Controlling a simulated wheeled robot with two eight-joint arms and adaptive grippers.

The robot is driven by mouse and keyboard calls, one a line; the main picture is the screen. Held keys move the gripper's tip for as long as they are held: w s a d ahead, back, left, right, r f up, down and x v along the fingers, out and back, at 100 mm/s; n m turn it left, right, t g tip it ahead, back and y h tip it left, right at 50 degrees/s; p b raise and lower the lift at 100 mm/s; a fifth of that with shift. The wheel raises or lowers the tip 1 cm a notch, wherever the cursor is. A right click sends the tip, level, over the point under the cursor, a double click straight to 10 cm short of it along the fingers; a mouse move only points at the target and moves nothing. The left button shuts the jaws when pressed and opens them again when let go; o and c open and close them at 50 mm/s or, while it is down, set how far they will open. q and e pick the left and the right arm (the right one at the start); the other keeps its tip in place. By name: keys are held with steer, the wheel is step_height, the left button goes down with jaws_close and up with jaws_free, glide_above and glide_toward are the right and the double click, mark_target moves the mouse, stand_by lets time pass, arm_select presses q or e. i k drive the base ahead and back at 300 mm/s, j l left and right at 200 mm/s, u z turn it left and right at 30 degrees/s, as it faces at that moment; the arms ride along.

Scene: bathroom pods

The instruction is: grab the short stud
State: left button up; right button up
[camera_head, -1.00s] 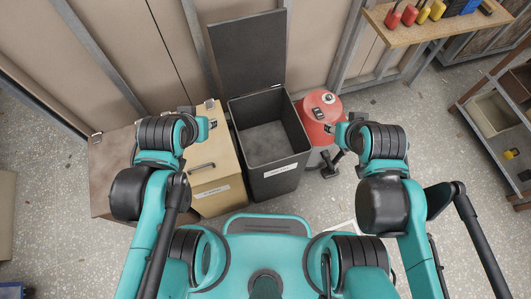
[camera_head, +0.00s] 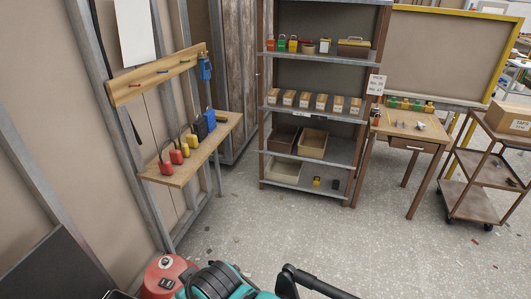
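I cannot pick out a short stud for certain. Several grey upright wall members stand at the left, one a long upright (camera_head: 112,95) beside the tool shelf and another slanting member (camera_head: 55,165) nearer to me. Small items lie on the wooden desk (camera_head: 425,142), too small to name. Part of my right arm shows at the bottom edge, but its gripper fingers are not visible. My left gripper is out of view.
A wall shelf (camera_head: 195,160) holds red and yellow padlock-like items and blue ones. A metal rack (camera_head: 315,118) holds cartons and bins. A brown cart (camera_head: 490,170) stands at right. A red canister (camera_head: 162,275) is near my arm.

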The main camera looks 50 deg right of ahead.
mark_target(400, 123)
steer(key=z, duration=2.75)
steer(key=i+z, duration=0.15)
steer(key=i, duration=0.4)
steer(key=i+l, duration=0.1)
steer(key=i, duration=2.4)
steer(key=i+u, duration=0.15)
steer(key=i, duration=0.3)
steer(key=i+l+u, duration=0.15)
steer(key=i, duration=0.3)
steer(key=i+l+u, duration=0.15)
steer(key=i, duration=0.3)
steer(key=i+l+u, duration=0.15)
steer(key=i, duration=0.3)
